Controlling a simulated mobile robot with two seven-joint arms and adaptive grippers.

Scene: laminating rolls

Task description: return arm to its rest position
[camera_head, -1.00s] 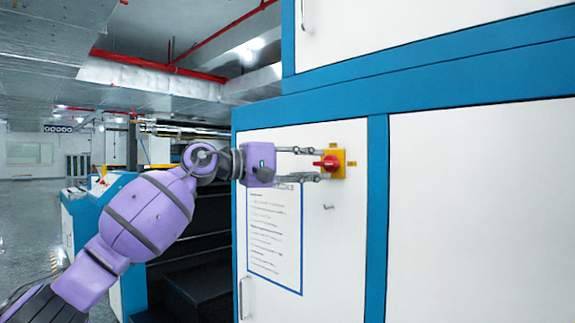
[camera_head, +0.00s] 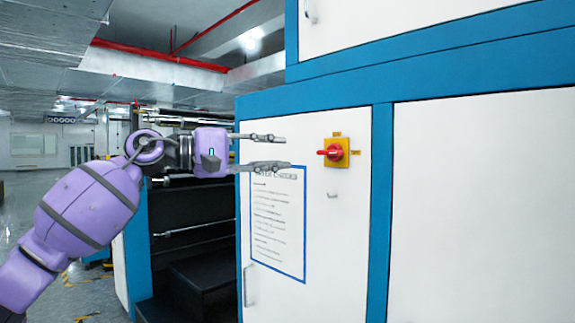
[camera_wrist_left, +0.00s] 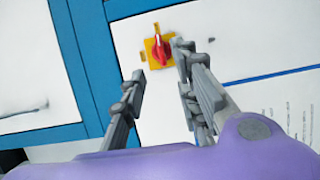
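My left gripper (camera_head: 282,152) is open and empty in the head view, with its two fingers apart and pointing right. It is left of the red rotary switch (camera_head: 332,152) on its yellow plate (camera_head: 343,160), with a clear gap between. In the left wrist view the left gripper (camera_wrist_left: 158,90) also shows open. The red switch (camera_wrist_left: 162,50) there lies beyond the fingertips, with nothing held. My right gripper is in neither view.
A white cabinet door (camera_head: 335,240) with blue frame (camera_head: 381,220) stands right of the arm. A notice sheet (camera_head: 278,225) and a door handle (camera_head: 249,285) are on it. Dark steps (camera_head: 205,275) and rollers lie behind the arm. Open floor (camera_head: 40,190) shows at left.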

